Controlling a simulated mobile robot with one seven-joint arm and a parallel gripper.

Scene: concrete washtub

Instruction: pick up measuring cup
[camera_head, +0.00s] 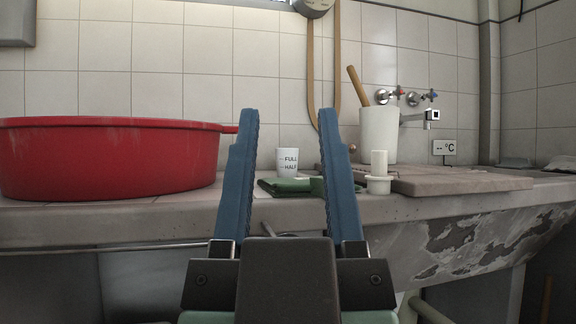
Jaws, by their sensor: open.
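The measuring cup (288,162) is a small white cup marked "FULL" and "HALF". It stands upright on the concrete counter, behind a folded green cloth. My gripper (287,115) is open, with its two blue fingers pointing up and forward in the head view. The cup shows in the gap between the fingers, but it looks farther away, and nothing is held. The cup's base is partly hidden by the green cloth (283,187).
A large red tub (108,160) fills the counter's left side. Right of my gripper are a white plunger-like object (378,172), a board (450,180) and a white container (378,135) with a wooden handle. A tap (430,115) is on the tiled wall. The counter edge (130,222) runs across the front.

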